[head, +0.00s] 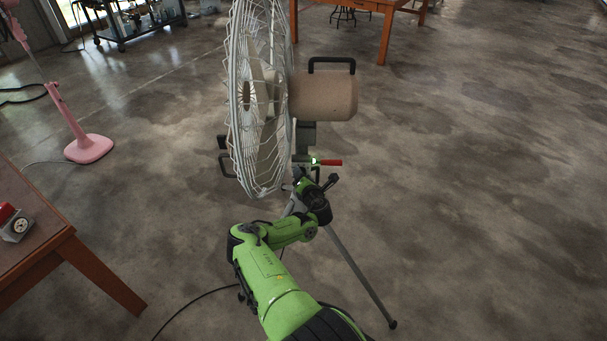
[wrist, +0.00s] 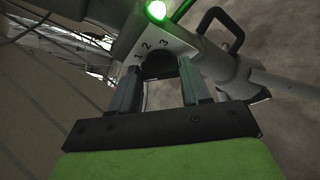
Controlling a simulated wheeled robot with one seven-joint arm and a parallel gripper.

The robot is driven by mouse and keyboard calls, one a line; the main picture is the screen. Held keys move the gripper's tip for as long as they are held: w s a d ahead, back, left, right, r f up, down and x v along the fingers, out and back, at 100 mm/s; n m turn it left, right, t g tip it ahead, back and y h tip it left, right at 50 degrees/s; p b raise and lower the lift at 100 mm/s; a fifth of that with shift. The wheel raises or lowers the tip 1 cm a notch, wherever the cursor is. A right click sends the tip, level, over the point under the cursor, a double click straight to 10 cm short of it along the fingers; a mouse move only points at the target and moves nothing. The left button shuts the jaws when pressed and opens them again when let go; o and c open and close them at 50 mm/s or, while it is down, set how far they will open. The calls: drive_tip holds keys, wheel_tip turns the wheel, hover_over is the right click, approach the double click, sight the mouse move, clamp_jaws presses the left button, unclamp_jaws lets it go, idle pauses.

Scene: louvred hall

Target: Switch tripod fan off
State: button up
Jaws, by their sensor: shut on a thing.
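The tripod fan (head: 238,95) stands in the middle of the head view, with a white wire cage, a beige motor housing (head: 325,97) and thin legs (head: 358,270). A green light (wrist: 156,10) glows on the fan's control panel in the wrist view. Below it are the printed numbers 1, 2, 3 and a dark round knob (wrist: 160,66). My gripper (wrist: 160,84) has one finger on each side of the knob and is shut on it. In the head view my gripper (head: 304,184) is under the motor housing, and the knob is hidden.
A red-tipped handle (head: 331,163) sticks out just above my gripper. A wooden table (head: 40,250) with a small red-topped device (head: 14,224) stands at the left. A pink stand (head: 89,148) is beyond it. Open floor lies to the right.

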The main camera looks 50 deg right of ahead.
idle(0.4)
drive_tip(key=o, duration=1.1)
drive_tip(key=shift+c, duration=0.2)
drive_tip(key=shift+w, duration=0.1)
drive_tip(key=shift+a+r, duration=0.1)
drive_tip(key=shift+a, duration=0.05)
